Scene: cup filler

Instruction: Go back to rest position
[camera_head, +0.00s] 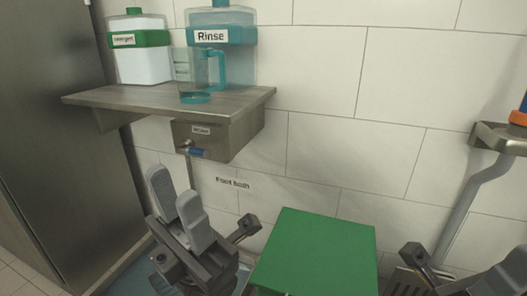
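My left gripper (172,183) is in the lower left of the head view, in front of the wall and below the shelf. Its two light grey fingers point up and stand apart, with nothing visible between them. My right gripper (502,281) shows only in part at the lower right corner. Its fingers are mostly cut off by the frame edge, so its opening cannot be judged. A clear measuring cup with a teal handle and base (195,98) stands on the metal shelf (120,97), apart from both grippers.
A detergent container (145,65) and a rinse container (236,65) stand behind the cup. A water box with a tap (200,141) hangs under the shelf. A green block (318,250) lies between my grippers. A metal holder (497,137) is at the right.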

